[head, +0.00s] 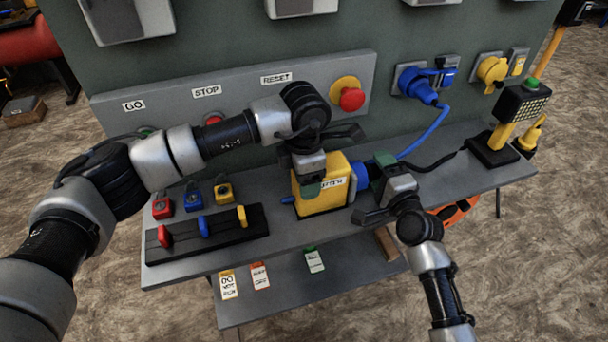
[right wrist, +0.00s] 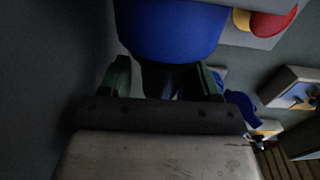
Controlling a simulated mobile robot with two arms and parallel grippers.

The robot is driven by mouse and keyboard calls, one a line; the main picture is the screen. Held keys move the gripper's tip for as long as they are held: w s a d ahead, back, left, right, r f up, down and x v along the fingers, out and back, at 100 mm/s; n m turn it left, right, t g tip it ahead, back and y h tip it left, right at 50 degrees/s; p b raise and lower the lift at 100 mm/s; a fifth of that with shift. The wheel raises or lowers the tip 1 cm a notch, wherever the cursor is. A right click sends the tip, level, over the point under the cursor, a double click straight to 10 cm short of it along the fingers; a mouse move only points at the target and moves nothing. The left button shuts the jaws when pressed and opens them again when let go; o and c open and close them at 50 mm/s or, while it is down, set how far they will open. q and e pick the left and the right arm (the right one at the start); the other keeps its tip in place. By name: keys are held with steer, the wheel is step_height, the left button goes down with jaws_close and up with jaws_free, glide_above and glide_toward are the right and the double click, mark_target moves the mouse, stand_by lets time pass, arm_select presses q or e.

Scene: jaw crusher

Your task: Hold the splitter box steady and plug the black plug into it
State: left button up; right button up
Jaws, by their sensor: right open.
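The yellow splitter box (head: 322,197) stands on the grey bench with its blue socket (head: 361,183) facing right. My left gripper (head: 308,178) is over the box from above, one finger against its near side. The far finger is hidden, so its grip is unclear. My right gripper (head: 377,190) is right of the blue socket, jaws open. In the right wrist view the black plug (right wrist: 172,80) shows between its green pads, directly below the blue socket (right wrist: 172,30). They look touching or very close; how far the plug is in cannot be seen. A black cable (head: 438,163) runs right.
A blue plug (head: 416,84) with a blue cable (head: 427,132) sits in a wall socket. A black lever panel (head: 207,235) lies at left. Tags hang from the bench's front edge (head: 420,228).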

steer(key=shift+d, duration=0.1)
steer(key=shift+w+d, duration=0.5)
steer(key=shift+d, duration=0.9)
steer(key=shift+w+d, duration=0.55)
steer(key=shift+d, duration=0.8)
steer(key=shift+w+d, duration=0.5)
steer(key=shift+d, duration=0.9)
arm_select(q)
steer(key=o, duration=1.4)
steer(key=shift+c, duration=0.2)
